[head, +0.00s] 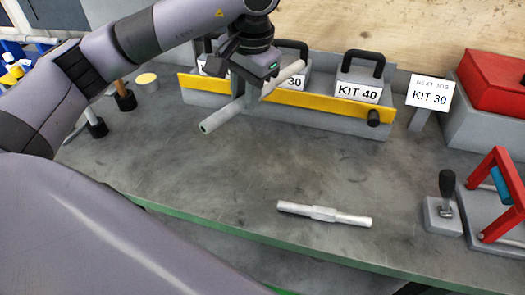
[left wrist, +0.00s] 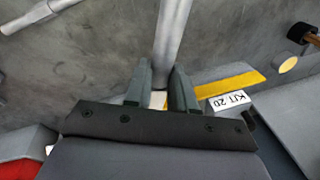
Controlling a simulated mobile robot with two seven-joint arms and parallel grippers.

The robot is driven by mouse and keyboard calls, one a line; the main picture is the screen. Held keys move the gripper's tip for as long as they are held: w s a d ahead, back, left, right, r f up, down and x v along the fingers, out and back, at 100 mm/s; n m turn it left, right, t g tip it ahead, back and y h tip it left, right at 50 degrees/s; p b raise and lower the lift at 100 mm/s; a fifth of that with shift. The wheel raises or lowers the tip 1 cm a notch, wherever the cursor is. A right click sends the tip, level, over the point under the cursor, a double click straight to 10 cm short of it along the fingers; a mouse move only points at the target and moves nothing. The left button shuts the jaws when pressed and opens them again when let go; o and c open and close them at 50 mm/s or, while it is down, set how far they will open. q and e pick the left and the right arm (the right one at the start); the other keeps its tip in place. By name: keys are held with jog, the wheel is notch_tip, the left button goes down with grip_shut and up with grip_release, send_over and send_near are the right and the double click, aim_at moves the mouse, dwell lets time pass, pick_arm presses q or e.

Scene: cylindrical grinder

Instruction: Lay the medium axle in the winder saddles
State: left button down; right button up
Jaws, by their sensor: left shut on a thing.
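My left gripper (head: 245,92) is shut around the middle of a long grey axle (head: 222,114) and holds it tilted in front of the kit rack. In the left wrist view the axle (left wrist: 173,35) runs up between the two fingers (left wrist: 161,85). A second light-grey axle (head: 323,213), with a thicker middle, lies on the bench at lower centre; part of it seems to show at the upper left of the left wrist view (left wrist: 30,15). I cannot make out winder saddles for certain. My right gripper is not in view.
A grey rack with a yellow front strip (head: 330,107) holds the KIT 40 block (head: 358,88) and other kit blocks. A KIT 30 sign (head: 430,94), a red-framed device (head: 500,195) and a black-knobbed lever (head: 446,200) stand right. Tools stand left. The bench middle is mostly clear.

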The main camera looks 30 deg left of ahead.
aim_at(248, 173)
pick_arm(q)
jog(key=d+x, duration=0.1)
jog(key=x, duration=0.5)
jog(key=s+d+p+x, duration=0.1)
jog(key=x, duration=0.5)
jog(key=d+x, duration=0.1)
jog(key=x, duration=0.6)
jog(key=shift+s+d+f, duration=0.2)
jog(key=shift+d+f, duration=0.05)
jog(key=shift+f, duration=0.25)
jog(key=c, duration=1.3)
grip_release()
jog(key=shift+s+f, duration=0.1)
jog(key=shift+f, duration=0.15)
jog(key=o, duration=0.4)
jog(key=shift+c, duration=0.2)
jog(key=shift+r, duration=0.1)
jog(key=shift+d+r, duration=0.1)
jog(key=shift+r, duration=0.1)
jog(key=b+v, duration=0.1)
jog(key=v, duration=1)
jog(key=shift+r, duration=0.35)
